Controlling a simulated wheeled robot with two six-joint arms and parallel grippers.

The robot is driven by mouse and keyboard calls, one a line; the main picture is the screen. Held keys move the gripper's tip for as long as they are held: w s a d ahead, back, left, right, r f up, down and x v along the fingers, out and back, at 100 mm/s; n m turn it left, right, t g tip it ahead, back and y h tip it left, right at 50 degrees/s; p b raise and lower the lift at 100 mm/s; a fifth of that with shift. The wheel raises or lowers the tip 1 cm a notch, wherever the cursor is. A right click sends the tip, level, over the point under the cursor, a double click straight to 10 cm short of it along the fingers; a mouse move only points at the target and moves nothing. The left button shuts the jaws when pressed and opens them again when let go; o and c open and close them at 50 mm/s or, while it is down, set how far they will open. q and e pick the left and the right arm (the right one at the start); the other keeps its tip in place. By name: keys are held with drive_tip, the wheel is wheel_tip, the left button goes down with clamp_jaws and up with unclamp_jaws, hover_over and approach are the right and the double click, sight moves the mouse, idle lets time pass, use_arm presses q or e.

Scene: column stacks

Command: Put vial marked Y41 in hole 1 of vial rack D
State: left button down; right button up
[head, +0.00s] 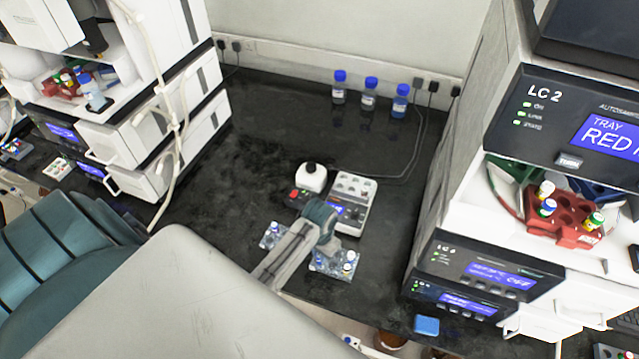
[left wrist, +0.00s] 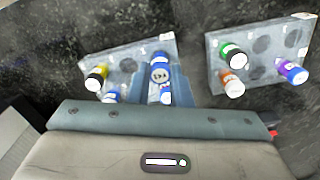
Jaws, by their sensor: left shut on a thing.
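My left gripper (head: 326,240) is over the right-hand of two clear vial racks (head: 330,268) in the head view. In the left wrist view its blue fingers (left wrist: 161,88) are shut on a blue-capped vial (left wrist: 160,74), whose label seems to read Y41. That vial is at the right part of the near rack (left wrist: 123,58); I cannot tell whether it is in a hole or above it. I cannot read the rack letters. My right gripper is not in view.
A second rack (left wrist: 220,62) holds green-, orange- and purple-capped vials, with some holes empty. Behind the gripper stand a grey-white device (head: 352,190) and a small device with a white top (head: 311,178). Blue-capped bottles (head: 370,92) stand by the wall. The bench's left middle is clear.

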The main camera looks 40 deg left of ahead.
use_arm(q)
drive_tip(key=shift+f, duration=0.3)
drive_tip(key=shift+f, duration=0.2)
drive_tip(key=c, duration=0.9)
unclamp_jaws()
drive_tip(key=shift+r, duration=3)
